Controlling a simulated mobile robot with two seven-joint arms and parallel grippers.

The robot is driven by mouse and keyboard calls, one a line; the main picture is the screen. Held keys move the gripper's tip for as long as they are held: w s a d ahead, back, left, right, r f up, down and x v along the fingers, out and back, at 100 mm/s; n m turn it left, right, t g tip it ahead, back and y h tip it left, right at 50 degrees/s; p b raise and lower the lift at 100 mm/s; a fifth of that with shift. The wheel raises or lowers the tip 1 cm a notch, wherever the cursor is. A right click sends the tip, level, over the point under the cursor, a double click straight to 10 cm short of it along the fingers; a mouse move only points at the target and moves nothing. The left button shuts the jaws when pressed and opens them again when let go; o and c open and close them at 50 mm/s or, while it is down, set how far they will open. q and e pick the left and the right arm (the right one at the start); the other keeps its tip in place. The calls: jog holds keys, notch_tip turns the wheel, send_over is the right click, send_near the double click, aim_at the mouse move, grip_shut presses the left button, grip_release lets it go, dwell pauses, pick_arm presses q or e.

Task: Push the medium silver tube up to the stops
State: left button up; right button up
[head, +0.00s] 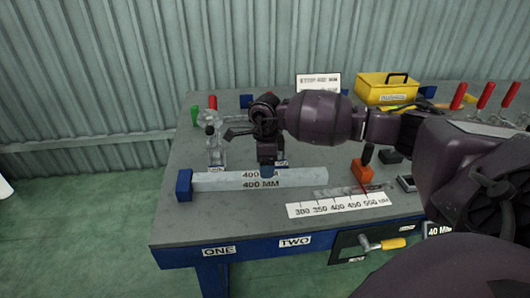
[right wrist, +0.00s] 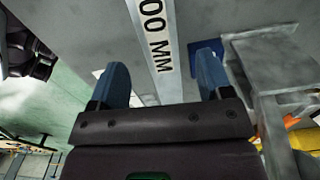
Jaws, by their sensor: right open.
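The silver tube (head: 225,181), marked 400 MM, lies lengthwise near the front of the grey table in the head view. Its left end is at a blue block (head: 184,186); I cannot tell whether they touch. My right gripper (head: 267,168) is over the middle of the tube, pointing down, open. In the right wrist view the tube (right wrist: 155,45) runs between the two blue fingers (right wrist: 163,80), with no clear grip on it. A blue block (right wrist: 284,106) shows partly hidden behind the right finger. My left gripper is not in view.
A metal clamp (head: 210,138) stands behind the tube. A scale plate (head: 340,202) lies in front and to the right. An orange block (head: 362,170), a yellow toolbox (head: 387,88) and red-handled clamps (head: 459,96) are to the right. The table's front left is clear.

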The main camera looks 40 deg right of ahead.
jog(key=shift+f+b, duration=0.35)
jog(key=shift+f, duration=2.65)
grip_shut()
jog(key=shift+n, duration=0.3)
jog(key=shift+a, duration=0.1)
grip_release()
